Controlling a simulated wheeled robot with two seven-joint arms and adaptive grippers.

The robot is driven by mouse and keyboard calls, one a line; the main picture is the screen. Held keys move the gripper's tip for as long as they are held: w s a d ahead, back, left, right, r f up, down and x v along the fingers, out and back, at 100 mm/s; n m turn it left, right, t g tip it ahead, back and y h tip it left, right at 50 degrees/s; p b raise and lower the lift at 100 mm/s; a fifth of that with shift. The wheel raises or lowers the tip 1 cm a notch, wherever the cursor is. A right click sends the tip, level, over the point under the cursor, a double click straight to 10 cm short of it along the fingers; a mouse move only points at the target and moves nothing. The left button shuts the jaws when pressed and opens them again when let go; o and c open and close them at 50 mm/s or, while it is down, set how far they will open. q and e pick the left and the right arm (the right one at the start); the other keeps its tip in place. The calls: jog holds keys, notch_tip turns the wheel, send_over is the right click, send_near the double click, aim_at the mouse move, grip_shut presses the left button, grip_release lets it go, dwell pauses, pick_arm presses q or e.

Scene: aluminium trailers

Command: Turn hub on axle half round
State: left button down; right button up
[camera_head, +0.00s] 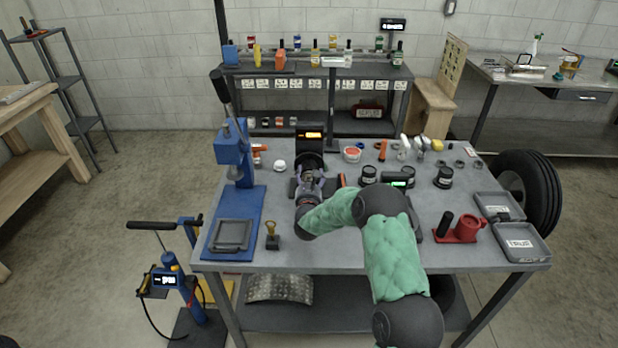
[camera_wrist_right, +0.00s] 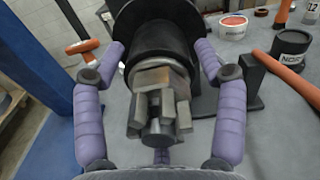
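The black hub (camera_head: 310,161) sits on its stand at the back middle of the workbench. In the right wrist view the hub (camera_wrist_right: 157,38) shows as a dark round body with a wider flange behind it. The axle end with a slotted metal nut (camera_wrist_right: 158,108) points toward the camera. My right gripper (camera_head: 311,179) is in front of the hub. In the right wrist view its purple fingers (camera_wrist_right: 160,48) are spread on either side of the hub, with slight gaps to its narrower body; contact with the flange cannot be told. My left gripper is not in view.
A blue press (camera_head: 236,160) stands left of the hub. A small display (camera_head: 310,134) is behind it. Black cans (camera_head: 443,177), a red tool (camera_head: 462,229) and grey trays (camera_head: 522,243) are to the right. The bench front (camera_head: 330,255) is mostly bare.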

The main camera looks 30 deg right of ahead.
jog(key=c, duration=0.6)
